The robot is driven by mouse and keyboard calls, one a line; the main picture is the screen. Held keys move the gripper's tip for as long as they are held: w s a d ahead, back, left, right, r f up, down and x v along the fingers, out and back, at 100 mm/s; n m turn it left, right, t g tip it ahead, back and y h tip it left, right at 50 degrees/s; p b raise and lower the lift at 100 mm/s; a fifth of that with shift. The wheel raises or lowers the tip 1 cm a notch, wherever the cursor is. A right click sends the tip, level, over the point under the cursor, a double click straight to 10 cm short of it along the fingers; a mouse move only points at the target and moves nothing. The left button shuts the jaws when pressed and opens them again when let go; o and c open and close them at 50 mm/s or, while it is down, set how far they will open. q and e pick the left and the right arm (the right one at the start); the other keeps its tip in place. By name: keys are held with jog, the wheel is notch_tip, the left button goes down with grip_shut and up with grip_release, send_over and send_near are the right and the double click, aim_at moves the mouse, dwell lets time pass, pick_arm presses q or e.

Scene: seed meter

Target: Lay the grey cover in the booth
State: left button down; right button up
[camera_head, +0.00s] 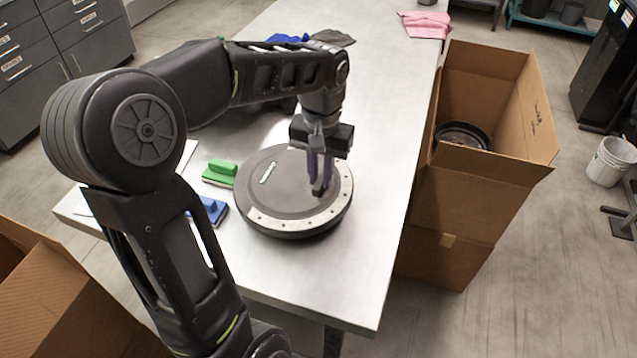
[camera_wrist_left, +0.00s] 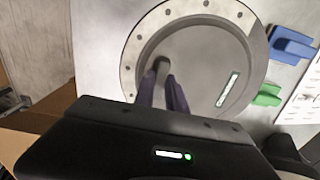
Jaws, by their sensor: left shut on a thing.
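The grey cover (camera_head: 283,172) is a round disc with a small pale label, on the round dark seed meter (camera_head: 290,231) on the table. A pale ring with bolt heads borders part of it. The cover also shows in the left wrist view (camera_wrist_left: 203,62). My left gripper (camera_head: 319,188) reaches down from above and is shut on the cover's small dark handle (camera_wrist_left: 162,66). The cover looks level; I cannot tell whether it is lifted at all. Nothing in view is clearly marked as the booth. My right gripper is not in view.
A green brush-like block (camera_head: 219,172) and a blue one (camera_head: 213,210) lie left of the meter. An open cardboard box (camera_head: 470,190) stands right of the table with a dark round thing (camera_head: 462,136) inside. A pink cloth (camera_head: 425,24) lies at the far end. The table's right side is clear.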

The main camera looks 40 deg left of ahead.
pick_arm(q)
jog(key=shift+f, duration=1.8)
jog(key=shift+f, duration=0.2)
jog(key=c, duration=1.4)
grip_release()
jog(key=shift+o, duration=0.2)
jog(key=shift+r, duration=0.1)
notch_tip(320, 180, up, 12)
jog(key=shift+d+r, duration=0.1)
